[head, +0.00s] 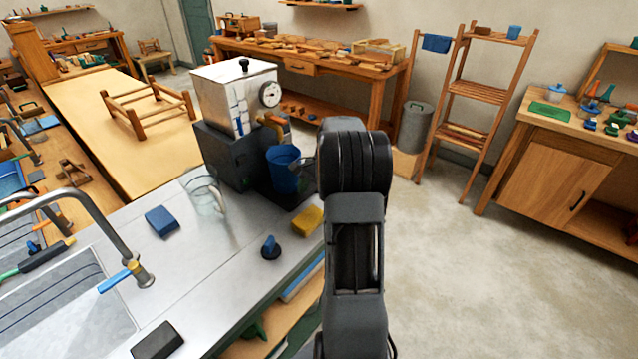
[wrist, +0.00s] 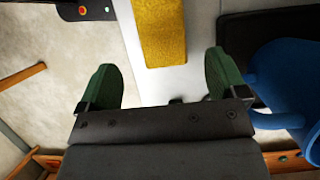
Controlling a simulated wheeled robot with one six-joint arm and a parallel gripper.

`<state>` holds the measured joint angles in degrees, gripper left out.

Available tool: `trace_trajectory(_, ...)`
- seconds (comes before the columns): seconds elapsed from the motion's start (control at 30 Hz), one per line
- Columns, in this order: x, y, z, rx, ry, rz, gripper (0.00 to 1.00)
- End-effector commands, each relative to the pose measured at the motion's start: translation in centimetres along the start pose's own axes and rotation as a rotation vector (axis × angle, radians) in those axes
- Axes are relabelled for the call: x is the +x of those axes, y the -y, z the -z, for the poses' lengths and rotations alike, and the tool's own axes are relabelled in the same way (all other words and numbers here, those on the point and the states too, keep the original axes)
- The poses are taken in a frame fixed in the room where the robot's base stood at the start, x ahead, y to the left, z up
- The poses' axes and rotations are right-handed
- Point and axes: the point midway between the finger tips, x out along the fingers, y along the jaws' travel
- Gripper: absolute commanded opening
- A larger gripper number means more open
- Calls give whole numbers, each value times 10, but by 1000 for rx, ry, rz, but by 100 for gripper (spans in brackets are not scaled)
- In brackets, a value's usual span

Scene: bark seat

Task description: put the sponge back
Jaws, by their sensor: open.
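A yellow sponge-like block (head: 307,221) lies on the steel counter (head: 225,265) near its right edge, just left of my arm. In the wrist view the yellow block (wrist: 163,32) lies ahead of my gripper (wrist: 160,80), lined up with the gap between its green fingers. The fingers are wide apart with nothing between them. A blue sponge-like block (head: 162,221) lies farther left on the counter. In the head view my arm hides most of my gripper.
A blue cup (head: 284,170) stands under the boiler (head: 236,97); it is close to the right finger in the wrist view (wrist: 285,85). A glass jug (head: 205,195), a blue-knobbed object (head: 270,247) and a dark block (head: 157,341) are on the counter. The sink tap (head: 100,225) is left.

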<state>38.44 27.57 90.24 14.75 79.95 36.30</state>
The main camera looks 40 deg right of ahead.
Motion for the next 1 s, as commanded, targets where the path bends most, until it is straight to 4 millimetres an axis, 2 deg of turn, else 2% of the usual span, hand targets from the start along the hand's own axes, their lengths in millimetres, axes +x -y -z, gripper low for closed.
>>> trace_trajectory(0.1, -18, 0, 0, 0, -2, 2, 91)
trace_trajectory(0.27, -32, 0, -2, -6, -4, 2, 91)
trace_trajectory(0.37, -38, 3, -20, -65, -33, -1, 91)
trace_trajectory(0.47, -39, 7, -59, -207, -99, -10, 91)
trace_trajectory(0.53, -36, 5, -96, -351, -163, -18, 91)
trace_trajectory(0.6, -29, -1, -133, -513, -231, -27, 91)
trace_trajectory(0.7, -16, -16, -178, -741, -326, -37, 91)
trace_trajectory(0.83, 5, -40, -221, -1011, -430, -44, 91)
trace_trajectory(1.0, 28, -68, -251, -1271, -530, -48, 91)
